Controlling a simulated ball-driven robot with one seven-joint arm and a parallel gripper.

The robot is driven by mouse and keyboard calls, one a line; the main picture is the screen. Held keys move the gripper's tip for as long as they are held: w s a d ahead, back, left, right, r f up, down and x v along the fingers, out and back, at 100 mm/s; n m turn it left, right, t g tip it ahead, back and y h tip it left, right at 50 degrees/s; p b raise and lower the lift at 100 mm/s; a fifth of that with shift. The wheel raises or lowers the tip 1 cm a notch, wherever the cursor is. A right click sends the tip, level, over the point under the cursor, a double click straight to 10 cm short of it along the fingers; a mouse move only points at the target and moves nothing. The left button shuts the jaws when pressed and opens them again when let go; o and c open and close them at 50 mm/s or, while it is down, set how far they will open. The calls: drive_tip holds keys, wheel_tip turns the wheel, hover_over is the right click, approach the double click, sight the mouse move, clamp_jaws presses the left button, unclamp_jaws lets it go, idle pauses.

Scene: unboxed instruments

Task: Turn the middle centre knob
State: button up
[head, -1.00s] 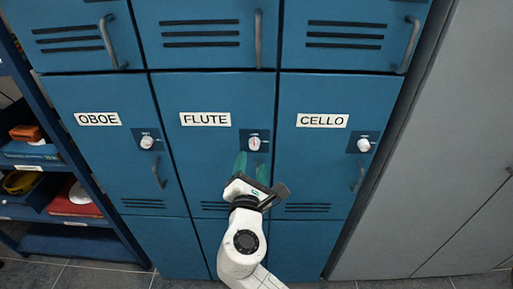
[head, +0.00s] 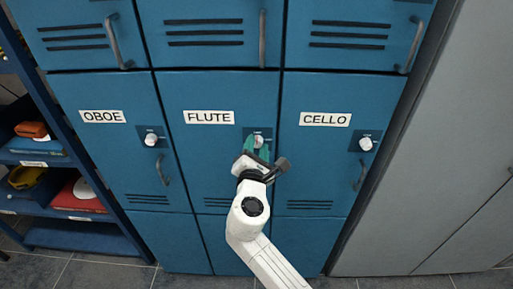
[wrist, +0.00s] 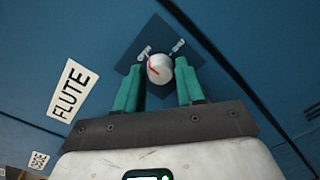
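The middle centre knob (head: 258,140) is on the blue FLUTE locker door (head: 190,165), on a dark square plate. In the wrist view the knob (wrist: 160,69) is a round white dial with a red mark, with small labels on the plate beside it. My gripper (head: 258,150) is in front of the knob in the head view. In the wrist view its two green fingers (wrist: 158,82) are apart, one on each side of the knob's lower part. I cannot tell whether they touch it. The knob's lower part is partly hidden in the head view.
The OBOE door's knob (head: 151,140) is to the left and the CELLO door's knob (head: 365,144) to the right. Handles stick out from the doors, including the CELLO handle (head: 361,176). A shelf (head: 75,237) with coloured items stands at left.

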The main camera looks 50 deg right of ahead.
clamp_jaws()
drive_tip(key=m+b, duration=0.2)
drive_tip(key=m, duration=0.1)
drive_tip(key=shift+f+m+b, duration=0.15)
drive_tip(key=shift+m+b, duration=0.15)
drive_tip(key=shift+b, duration=0.05)
drive_tip(key=m+b, duration=0.3)
drive_tip(key=m, duration=0.2)
drive_tip(key=shift+y+b, duration=0.3)
drive_tip(key=shift+b, duration=0.05)
drive_tip(key=m+b, duration=0.3)
drive_tip(key=m, duration=0.1)
drive_tip(key=shift+m, duration=0.3)
drive_tip(key=shift+s+d+m+b, duration=0.1)
drive_tip(key=shift+m+b, duration=1.55)
drive_tip(key=shift+m, duration=0.35)
